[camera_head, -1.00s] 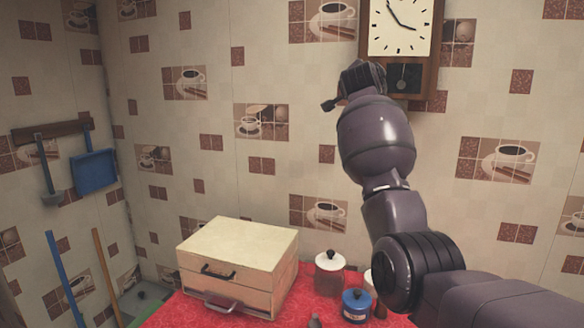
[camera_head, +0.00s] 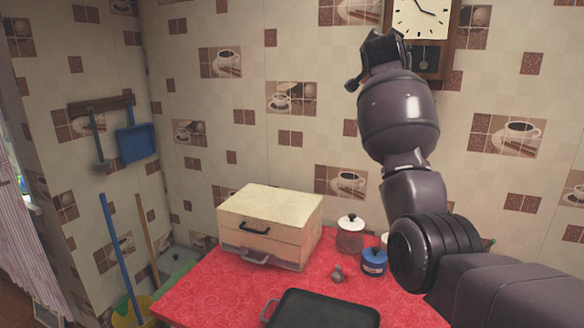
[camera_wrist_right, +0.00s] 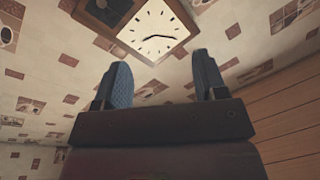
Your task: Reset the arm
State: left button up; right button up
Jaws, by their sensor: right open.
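My right arm rises from the lower right of the head view, bent upward, with its right gripper (camera_head: 372,62) high in front of the wall by the clock. In the right wrist view the two blue-padded fingers of the right gripper (camera_wrist_right: 160,85) stand wide apart with nothing between them. The wall and clock show beyond them. My left gripper is in neither view.
A red-covered counter (camera_head: 210,291) holds a cream drawer box (camera_head: 270,222), a glass jar (camera_head: 350,238), a blue pot (camera_head: 373,262) and a dark tray (camera_head: 322,310). A wall clock (camera_head: 422,18) hangs behind my arm. A blue dustpan (camera_head: 136,143) hangs at left.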

jog(key=s+a+r+n+t+y, duration=0.1)
jog(key=s+a+r+n+t, duration=0.1)
jog(key=s+r+n+t, duration=0.15)
jog(key=s+d+f+n+g+y, duration=0.1)
jog(key=s+f+n+y, duration=0.3)
jog(key=f, duration=1.4)
jog(key=s+d+f+n+g+y, duration=0.15)
jog(key=s+f+n, duration=0.45)
jog(key=f, duration=1.2)
jog(key=s+d+f+m+g, duration=0.1)
jog(key=s+f+g, duration=0.3)
jog(key=s+f, duration=1.5)
jog(key=s+d+f+m+g, duration=0.1)
jog(key=s+d+f+g, duration=0.3)
jog(key=s+f, duration=1.5)
jog(key=shift+s+f+m+h, duration=0.3)
jog(key=shift+s+m+h, duration=0.05)
jog(key=shift+s, duration=0.25)
